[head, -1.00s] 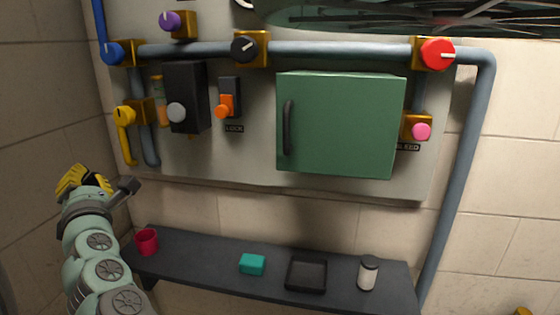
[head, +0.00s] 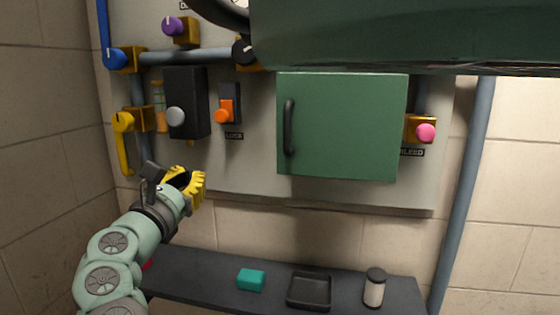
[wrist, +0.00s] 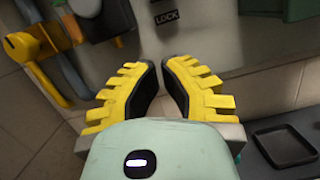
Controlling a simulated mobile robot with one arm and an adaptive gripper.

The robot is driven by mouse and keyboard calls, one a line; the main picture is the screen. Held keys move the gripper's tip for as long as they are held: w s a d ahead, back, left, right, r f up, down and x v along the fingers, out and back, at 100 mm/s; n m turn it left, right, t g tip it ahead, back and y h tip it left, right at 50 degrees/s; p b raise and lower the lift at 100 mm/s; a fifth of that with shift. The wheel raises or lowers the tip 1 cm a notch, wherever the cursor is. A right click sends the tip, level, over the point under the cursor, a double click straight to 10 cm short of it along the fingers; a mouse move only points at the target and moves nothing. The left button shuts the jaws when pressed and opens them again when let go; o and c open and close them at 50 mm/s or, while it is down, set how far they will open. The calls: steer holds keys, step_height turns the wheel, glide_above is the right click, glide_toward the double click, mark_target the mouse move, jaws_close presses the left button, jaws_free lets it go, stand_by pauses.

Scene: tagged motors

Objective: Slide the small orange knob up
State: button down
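The small orange knob (head: 222,115) sits low on a dark vertical slide plate (head: 229,90), above a label reading LOCK (head: 234,135). My gripper (head: 192,184) is below and to the left of the knob in the head view, in front of the panel's lower edge, and does not touch the knob. In the wrist view my gripper's yellow fingers (wrist: 160,66) are apart with nothing between them. The LOCK label (wrist: 166,17) shows beyond the fingertips there; the orange knob is not visible in that view.
Left of the knob is a black box with a grey knob (head: 175,117). Right is a green cabinet (head: 345,125) with a dark handle. Below, a dark shelf (head: 215,273) holds a teal block (head: 250,280), a black tray (head: 309,291) and a canister (head: 375,287). A large dark green shape covers the upper right.

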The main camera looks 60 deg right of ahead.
mark_target(224, 112)
steer(key=shift+d, duration=0.1)
steer(key=w+d+r+p, duration=0.3)
steer(key=d+r+p, duration=0.3)
steer(key=d, duration=0.3)
steer(key=shift+d+p, duration=0.2)
steer(key=shift+p, duration=0.7)
steer(key=shift+a+r, duration=0.1)
